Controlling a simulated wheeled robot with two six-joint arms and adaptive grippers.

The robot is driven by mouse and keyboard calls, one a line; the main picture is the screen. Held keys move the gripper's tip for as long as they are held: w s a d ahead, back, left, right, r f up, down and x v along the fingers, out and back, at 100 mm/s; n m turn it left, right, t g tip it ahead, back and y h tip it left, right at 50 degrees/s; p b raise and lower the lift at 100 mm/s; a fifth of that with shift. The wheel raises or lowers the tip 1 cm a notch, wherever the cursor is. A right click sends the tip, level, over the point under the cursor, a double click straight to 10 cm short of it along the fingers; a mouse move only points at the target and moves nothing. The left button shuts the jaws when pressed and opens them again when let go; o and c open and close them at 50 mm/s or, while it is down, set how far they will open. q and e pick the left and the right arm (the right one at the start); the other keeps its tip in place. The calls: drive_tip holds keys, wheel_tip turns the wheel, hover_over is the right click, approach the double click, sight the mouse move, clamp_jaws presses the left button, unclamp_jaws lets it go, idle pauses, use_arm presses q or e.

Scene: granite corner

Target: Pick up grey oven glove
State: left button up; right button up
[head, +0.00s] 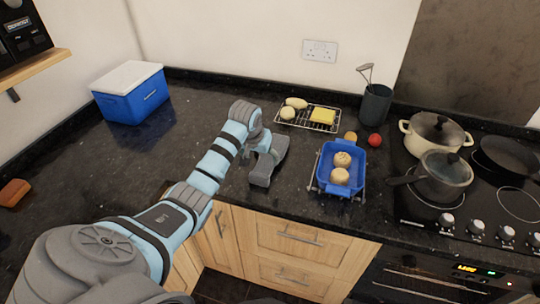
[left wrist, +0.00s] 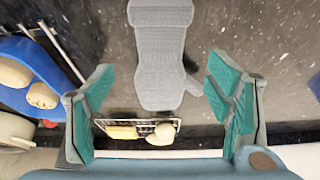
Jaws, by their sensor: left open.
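The grey oven glove (left wrist: 160,55) lies on the dark granite counter, a long quilted shape running from the top edge of the left wrist view down between my fingers. In the head view the glove (head: 268,165) lies near the counter's front edge, left of the blue dish, partly hidden by my left arm. My left gripper (left wrist: 160,108) is open and empty, its two teal-padded fingers on either side of the glove's lower part and apart from it. In the head view the left gripper (head: 258,142) is over the glove's back end. My right gripper is not in view.
A blue dish (head: 325,182) with round buns stands right of the glove. A wire rack (head: 300,121) with food lies behind. A red tomato (head: 375,141), utensil pot (head: 375,106) and hob with pans are further right. A blue cool box (head: 130,105) stands back left. Counter between is clear.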

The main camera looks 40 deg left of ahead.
sight(264, 165)
use_arm(q)
drive_tip(key=b+x, duration=0.1)
drive_tip(key=x, duration=0.7)
drive_tip(key=shift+s, duration=0.15)
drive_tip(key=shift+r, duration=0.1)
drive_tip(key=c, duration=1.4)
